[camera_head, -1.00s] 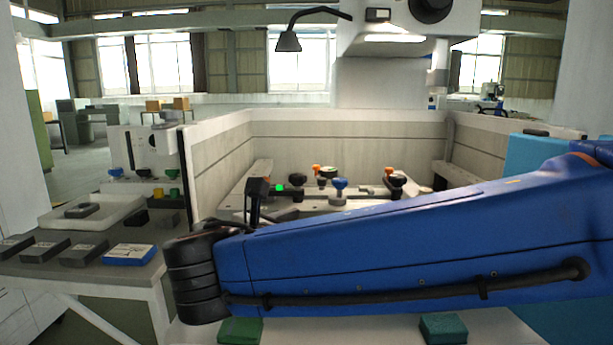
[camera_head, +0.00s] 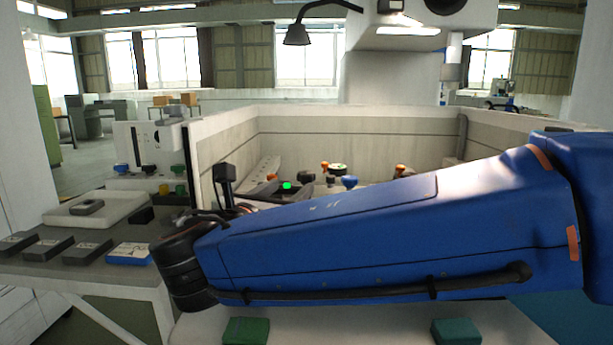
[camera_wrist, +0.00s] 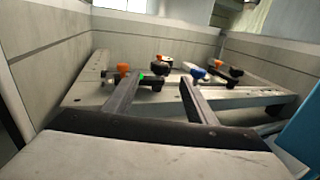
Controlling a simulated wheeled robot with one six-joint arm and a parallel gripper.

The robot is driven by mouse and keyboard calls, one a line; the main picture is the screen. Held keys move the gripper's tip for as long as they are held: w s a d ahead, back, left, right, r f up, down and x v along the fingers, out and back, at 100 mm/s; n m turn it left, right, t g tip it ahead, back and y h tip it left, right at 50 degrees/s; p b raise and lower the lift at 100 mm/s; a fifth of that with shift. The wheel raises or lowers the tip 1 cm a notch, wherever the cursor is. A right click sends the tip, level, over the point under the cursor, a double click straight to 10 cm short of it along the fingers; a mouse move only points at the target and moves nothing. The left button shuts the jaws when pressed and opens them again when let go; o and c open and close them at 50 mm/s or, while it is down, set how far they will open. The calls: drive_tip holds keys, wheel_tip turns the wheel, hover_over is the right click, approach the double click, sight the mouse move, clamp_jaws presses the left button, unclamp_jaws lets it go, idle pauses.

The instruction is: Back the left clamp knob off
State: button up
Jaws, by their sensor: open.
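The left clamp knob (camera_wrist: 160,68), a dark knob, stands over the clamp bar on the pale fixture plate (camera_wrist: 80,92) in the wrist view. It also shows in the head view (camera_head: 306,177), left of a blue knob (camera_head: 349,182). My gripper (camera_wrist: 161,79) is open and empty; its two dark fingers reach toward the fixture. In the wrist picture the knob appears between the fingertips, apart from them. How far beyond them it stands is hard to tell. In the head view my blue arm hides the lower fixture and most of the gripper.
Orange knobs (camera_wrist: 123,68) and another dark knob (camera_wrist: 235,72) stand nearby on the fixture. Pale tank walls (camera_head: 350,140) surround it. A side bench (camera_head: 50,265) at left holds dark blocks and a blue one (camera_head: 129,254). A machine head (camera_head: 400,60) hangs above.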

sight(303, 178)
drive_tip(key=x, duration=1.1)
drive_tip(key=c, duration=1)
